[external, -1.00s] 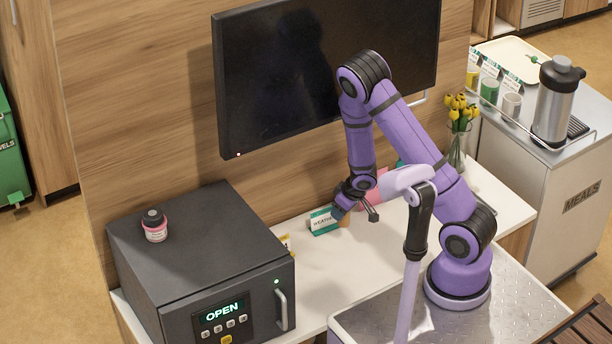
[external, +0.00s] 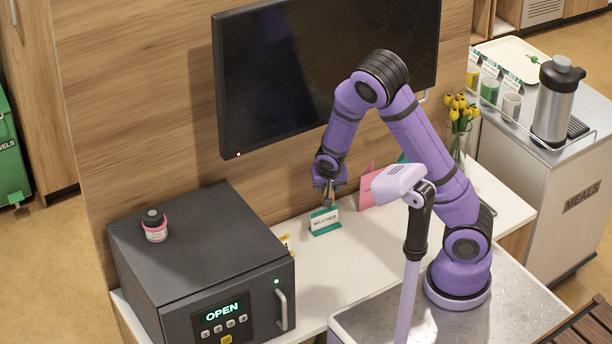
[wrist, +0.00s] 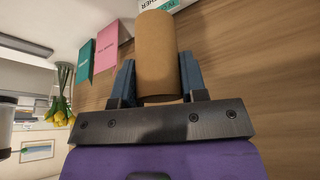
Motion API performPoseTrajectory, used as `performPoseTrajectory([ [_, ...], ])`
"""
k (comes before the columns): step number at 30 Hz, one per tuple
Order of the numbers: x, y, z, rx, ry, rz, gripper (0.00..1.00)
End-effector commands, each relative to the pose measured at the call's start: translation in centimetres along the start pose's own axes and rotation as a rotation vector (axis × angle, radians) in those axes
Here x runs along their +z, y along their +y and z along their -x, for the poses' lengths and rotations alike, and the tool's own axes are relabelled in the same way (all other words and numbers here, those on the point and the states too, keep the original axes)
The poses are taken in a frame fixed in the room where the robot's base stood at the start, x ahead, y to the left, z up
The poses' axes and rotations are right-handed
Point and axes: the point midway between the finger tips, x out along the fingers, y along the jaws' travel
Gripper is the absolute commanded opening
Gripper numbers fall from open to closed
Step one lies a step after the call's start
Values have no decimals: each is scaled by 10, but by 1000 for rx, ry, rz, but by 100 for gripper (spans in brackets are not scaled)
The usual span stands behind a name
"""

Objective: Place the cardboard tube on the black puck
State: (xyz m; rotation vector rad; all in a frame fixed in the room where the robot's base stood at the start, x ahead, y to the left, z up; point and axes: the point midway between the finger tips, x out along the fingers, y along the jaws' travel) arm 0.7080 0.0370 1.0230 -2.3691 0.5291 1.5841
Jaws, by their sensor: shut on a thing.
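The cardboard tube (wrist: 158,55) is a plain brown cylinder. In the wrist view it sits between the two blue fingers of my gripper (wrist: 157,82), which is shut on it. In the external view my gripper (external: 328,197) points down just behind and above the small weather sign. There the tube cannot be made out, and the sign may hide it. I do not see the black puck in either view.
The weather sign (external: 325,222) stands on the white counter (external: 378,232) close to my gripper. A pink card (external: 367,190) stands to its right, with a flower vase (external: 458,150) beyond. A dark oven-like box (external: 200,240) fills the left, and a wall screen (external: 310,75) hangs behind.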

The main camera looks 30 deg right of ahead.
Motion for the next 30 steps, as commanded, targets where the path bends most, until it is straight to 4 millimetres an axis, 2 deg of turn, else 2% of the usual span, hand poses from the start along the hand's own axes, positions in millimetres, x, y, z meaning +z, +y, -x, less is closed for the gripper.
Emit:
performPoseTrajectory([
  [11,27,-34,63,108,2,-270,17],
  [14,38,-49,86,134,1,-335,17],
  [18,59,-80,126,150,0,-377,17],
  [23,79,-125,165,105,2,-267,17],
  [30,104,-211,209,-71,2,161,17],
])
